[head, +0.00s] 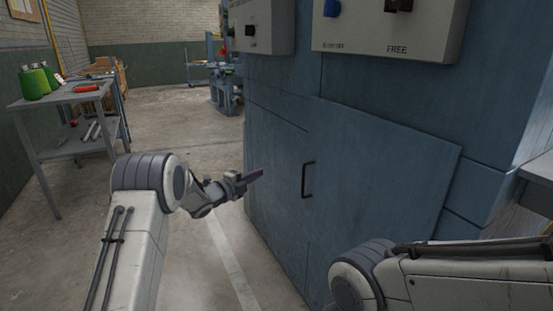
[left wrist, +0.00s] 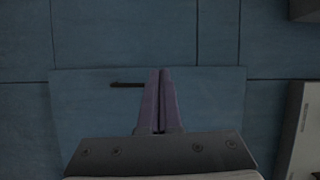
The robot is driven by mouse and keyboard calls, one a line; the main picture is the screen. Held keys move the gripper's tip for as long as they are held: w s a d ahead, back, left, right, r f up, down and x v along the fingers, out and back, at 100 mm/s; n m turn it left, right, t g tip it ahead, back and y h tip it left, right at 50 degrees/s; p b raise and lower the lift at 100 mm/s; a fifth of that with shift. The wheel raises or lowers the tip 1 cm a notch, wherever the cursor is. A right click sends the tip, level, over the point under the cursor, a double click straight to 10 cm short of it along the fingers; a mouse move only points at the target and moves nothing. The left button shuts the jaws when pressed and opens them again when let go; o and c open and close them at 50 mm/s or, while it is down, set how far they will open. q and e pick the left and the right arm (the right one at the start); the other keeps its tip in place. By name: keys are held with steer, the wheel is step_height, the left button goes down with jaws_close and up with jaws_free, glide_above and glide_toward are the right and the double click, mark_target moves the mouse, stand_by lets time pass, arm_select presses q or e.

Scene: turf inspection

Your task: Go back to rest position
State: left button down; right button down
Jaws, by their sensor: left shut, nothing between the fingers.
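My left gripper (head: 256,176) reaches in front of the blue cabinet, to the left of the dark door handle (head: 308,179) in the head view. Its fingers are together with nothing between them, and no contact with the handle shows. In the left wrist view the shut fingers (left wrist: 160,75) point at the blue cabinet door (left wrist: 215,95), and the handle (left wrist: 127,85) is just left of them. My right arm (head: 450,280) shows at the lower right of the head view, but its gripper is out of view.
The blue cabinet (head: 400,130) fills the right side, with grey control boxes (head: 425,35) on it.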

arm_select(q)
steer(key=s+d+r+n+y, duration=0.3)
steer(key=d+n, duration=0.1)
steer(key=d, duration=0.2)
steer(key=s+d+f+n+g+y, duration=0.1)
steer(key=s+d+n+g+y, duration=0.15)
steer(key=s, duration=0.45)
steer(key=s+d+n+g+y, duration=0.1)
steer(key=s+d+n+g, duration=0.25)
steer(key=s, duration=0.45)
steer(key=s+a+f+n+g+y, duration=0.1)
steer(key=s+f+n+g, duration=0.15)
steer(key=s, duration=0.95)
steer(key=s+a+f+n+g, duration=0.1)
steer(key=s+n+g, duration=0.15)
steer(key=s, duration=0.85)
steer(key=s+a+f+n+g+y, duration=0.1)
steer(key=s+f+n+g, duration=0.15)
steer(key=s, duration=0.95)
step_height(320, 180, up, 28)
steer(key=s+g+p, duration=0.1)
steer(key=p, duration=2.5)
steer(key=shift+f+m+p, duration=0.25)
steer(key=shift+m+p, duration=0.05)
steer(key=shift+m, duration=0.05)
